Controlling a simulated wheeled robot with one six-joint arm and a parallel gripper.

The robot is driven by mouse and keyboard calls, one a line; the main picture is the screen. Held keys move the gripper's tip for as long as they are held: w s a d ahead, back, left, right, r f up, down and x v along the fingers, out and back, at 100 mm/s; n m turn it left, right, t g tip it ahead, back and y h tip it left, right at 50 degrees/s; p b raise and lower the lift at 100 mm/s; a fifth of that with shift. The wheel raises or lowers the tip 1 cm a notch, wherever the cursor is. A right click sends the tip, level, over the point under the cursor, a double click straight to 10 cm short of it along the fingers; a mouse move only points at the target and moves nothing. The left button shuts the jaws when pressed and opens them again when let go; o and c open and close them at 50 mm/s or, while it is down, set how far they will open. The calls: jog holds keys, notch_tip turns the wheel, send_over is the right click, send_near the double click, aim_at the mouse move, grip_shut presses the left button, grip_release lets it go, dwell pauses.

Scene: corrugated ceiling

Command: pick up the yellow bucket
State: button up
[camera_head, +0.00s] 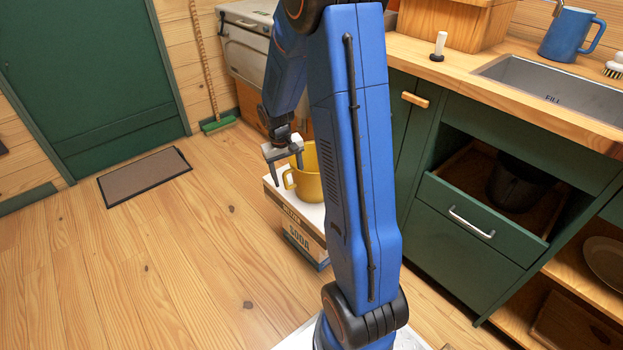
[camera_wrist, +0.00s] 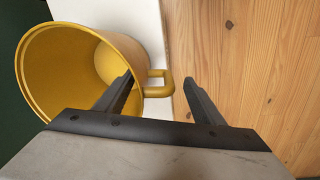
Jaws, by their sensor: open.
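The yellow bucket (camera_head: 309,184) stands on a white-topped box (camera_head: 297,229) marked SODA, partly hidden behind my blue arm. Its side handle faces left in the head view. My gripper (camera_head: 287,173) is at the handle side of the bucket, fingers pointing down. In the wrist view the bucket (camera_wrist: 140,62) fills the upper left, its open mouth toward the left. Its handle (camera_wrist: 160,91) shows between the two spread fingertips of my gripper (camera_wrist: 158,80). The gripper is open, and I cannot tell whether either finger touches the handle.
Green cabinets with a partly open drawer (camera_head: 480,212) and a counter with a sink (camera_head: 565,92) stand at the right. A blue mug (camera_head: 567,35) is on the counter. A doormat (camera_head: 145,176) lies by the green door (camera_head: 85,70). The wooden floor at left is clear.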

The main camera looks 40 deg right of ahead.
aim_at(292, 186)
jog(key=shift+d+f, duration=0.25)
jog(key=shift+f, duration=1.05)
jog(key=shift+d+f, duration=0.2)
jog(key=shift+f, duration=1.05)
jog(key=c, duration=1.4)
